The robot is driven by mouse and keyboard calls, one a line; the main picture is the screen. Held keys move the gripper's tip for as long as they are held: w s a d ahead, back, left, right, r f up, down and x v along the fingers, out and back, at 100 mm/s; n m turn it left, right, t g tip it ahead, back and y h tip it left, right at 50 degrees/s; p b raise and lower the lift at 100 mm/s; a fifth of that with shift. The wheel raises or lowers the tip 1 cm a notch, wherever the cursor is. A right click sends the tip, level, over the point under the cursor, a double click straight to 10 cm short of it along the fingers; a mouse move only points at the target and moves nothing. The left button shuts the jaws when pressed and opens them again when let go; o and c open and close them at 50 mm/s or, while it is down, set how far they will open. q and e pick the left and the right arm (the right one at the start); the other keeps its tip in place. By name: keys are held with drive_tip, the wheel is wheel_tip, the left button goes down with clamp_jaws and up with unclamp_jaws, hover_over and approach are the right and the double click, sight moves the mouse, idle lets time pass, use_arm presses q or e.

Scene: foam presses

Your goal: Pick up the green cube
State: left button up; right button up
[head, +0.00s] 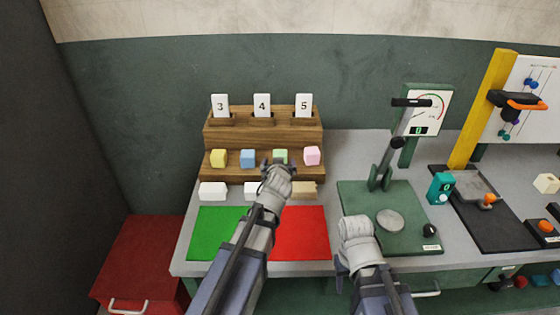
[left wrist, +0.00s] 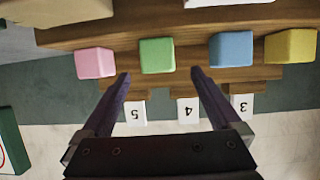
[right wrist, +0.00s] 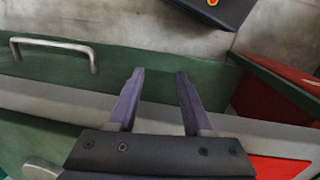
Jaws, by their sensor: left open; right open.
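The green cube (head: 280,156) sits on the wooden stepped stand (head: 262,139), between a blue cube (head: 248,158) and a pink cube (head: 312,155). My left arm partly covers it in the head view. In the left wrist view the green cube (left wrist: 157,55) lies just beyond and between the fingertips of my left gripper (left wrist: 160,74), which is open and empty. The gap between the fingers is wider than the cube. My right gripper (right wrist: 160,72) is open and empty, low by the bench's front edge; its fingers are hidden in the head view.
A yellow cube (head: 218,158) stands left of the blue one. Cards 3, 4 and 5 stand behind. White blocks (head: 213,190) and a tan block (head: 305,189) lie before the stand, then green (head: 213,233) and red (head: 302,233) mats. A press (head: 388,215) stands right.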

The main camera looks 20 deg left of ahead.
sight(280, 153)
use_arm(q)
drive_tip(key=shift+b+x, duration=1.1)
drive_tip(key=shift+x, duration=2.65)
drive_tip(key=shift+d+r, duration=0.15)
drive_tip(key=shift+c, duration=0.2)
drive_tip(key=c, duration=1.4)
drive_tip(key=shift+r, duration=0.15)
wheel_tip(280, 153, up, 10)
drive_tip(key=p, duration=1)
